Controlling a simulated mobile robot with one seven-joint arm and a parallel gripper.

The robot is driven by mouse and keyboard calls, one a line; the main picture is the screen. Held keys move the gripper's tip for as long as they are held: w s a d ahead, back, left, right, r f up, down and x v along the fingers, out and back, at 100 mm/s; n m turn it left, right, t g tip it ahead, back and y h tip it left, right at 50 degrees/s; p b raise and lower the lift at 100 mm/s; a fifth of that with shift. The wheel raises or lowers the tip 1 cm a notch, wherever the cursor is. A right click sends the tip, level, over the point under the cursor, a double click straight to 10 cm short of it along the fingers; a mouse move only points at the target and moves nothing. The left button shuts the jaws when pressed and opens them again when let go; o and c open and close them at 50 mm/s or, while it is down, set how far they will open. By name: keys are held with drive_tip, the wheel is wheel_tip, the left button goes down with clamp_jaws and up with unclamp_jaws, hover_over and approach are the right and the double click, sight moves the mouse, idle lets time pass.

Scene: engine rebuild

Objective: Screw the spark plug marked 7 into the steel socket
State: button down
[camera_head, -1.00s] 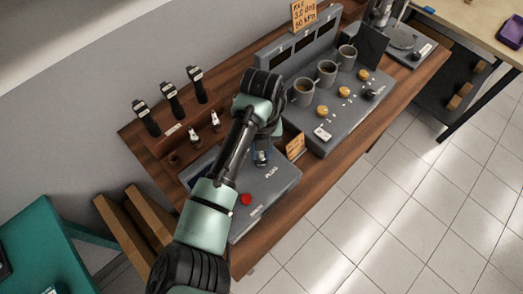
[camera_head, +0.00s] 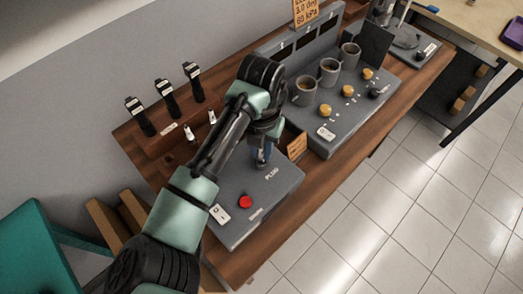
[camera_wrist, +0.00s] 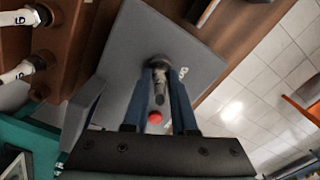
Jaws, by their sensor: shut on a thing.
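My gripper (camera_wrist: 162,98) is shut on a slim grey spark plug (camera_wrist: 160,95), held between its two blue fingers. The number on the plug cannot be read. The far end of the plug meets or overlaps a dark round metal socket (camera_wrist: 158,63) on the grey panel; how far it is in cannot be told. In the head view my gripper (camera_head: 262,158) points down at the grey panel (camera_head: 283,190) beside the word PLUG; the plug and socket are mostly hidden there.
Two white-topped spark plugs (camera_head: 189,132) stand in the wooden rack behind. Several black-handled tools (camera_head: 166,98) stand along the wall side. A red button (camera_head: 245,202) is on the panel. An orange card (camera_head: 297,145) stands close right of my gripper, with mugs (camera_head: 305,90) beyond.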

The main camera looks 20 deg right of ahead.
idle(0.3)
drive_tip(key=c, duration=0.6)
unclamp_jaws()
drive_tip(key=shift+c, duration=0.2)
drive_tip(key=shift+r+p, duration=3.05)
drive_tip(key=shift+r, duration=1.25)
